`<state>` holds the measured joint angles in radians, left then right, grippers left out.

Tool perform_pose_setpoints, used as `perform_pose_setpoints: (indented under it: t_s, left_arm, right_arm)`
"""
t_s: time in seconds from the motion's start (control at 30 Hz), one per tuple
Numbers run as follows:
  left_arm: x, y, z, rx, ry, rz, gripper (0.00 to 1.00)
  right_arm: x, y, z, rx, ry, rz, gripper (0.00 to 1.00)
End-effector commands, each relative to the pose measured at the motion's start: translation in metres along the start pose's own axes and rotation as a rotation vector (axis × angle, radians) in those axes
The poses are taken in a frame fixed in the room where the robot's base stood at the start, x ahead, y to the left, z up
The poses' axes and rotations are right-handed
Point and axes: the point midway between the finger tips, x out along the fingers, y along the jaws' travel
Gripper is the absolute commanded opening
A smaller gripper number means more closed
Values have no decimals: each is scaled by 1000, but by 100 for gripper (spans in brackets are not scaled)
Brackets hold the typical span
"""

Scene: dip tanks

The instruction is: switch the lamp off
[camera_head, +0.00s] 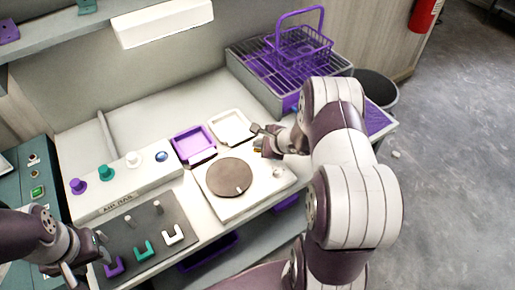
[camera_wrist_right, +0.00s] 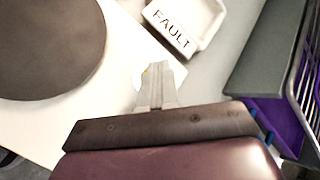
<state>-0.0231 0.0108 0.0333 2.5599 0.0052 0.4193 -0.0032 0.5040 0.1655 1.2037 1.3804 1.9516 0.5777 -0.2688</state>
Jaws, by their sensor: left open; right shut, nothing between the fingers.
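No thing in view is plainly marked as the lamp. A pale bar-shaped box (camera_head: 162,22) under the shelf may be a light, and a blue round button (camera_head: 161,156) sits at the right end of a white control box (camera_head: 125,190). I cannot tell whether either is lit. My right gripper (camera_wrist_right: 158,82) is shut and empty, over the white base (camera_head: 215,205) beside a brown disc (camera_head: 229,177). A small yellow spot (camera_wrist_right: 146,71) shows by its fingertips. My left gripper (camera_head: 88,257) is open and empty, near the dark hook panel (camera_head: 145,222).
A purple tray (camera_head: 193,143) and a white tray (camera_head: 231,126), marked FAULT in the wrist view, lie behind the disc. A purple basket (camera_head: 300,45) stands on a rack at the back right. A teal panel with buttons (camera_head: 37,191) is at left.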

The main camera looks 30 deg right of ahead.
Motion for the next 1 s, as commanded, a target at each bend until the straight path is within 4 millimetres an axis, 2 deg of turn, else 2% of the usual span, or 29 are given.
perform_pose_setpoints:
  t_s: [0.03, 0.17, 1.0]
  left_arm:
    - [6, 0, 1, 0, 0, 0, 43]
    - [12, 0, 2, 0, 0, 0, 43]
    - [4, 0, 0, 0, 0, 0, 43]
  right_arm:
    - [4, 3, -3, -1, 0, 0, 0]
    - [6, 4, -4, 0, 0, 0, 0]
    - [-6, -4, 4, 0, 0, 0, 0]
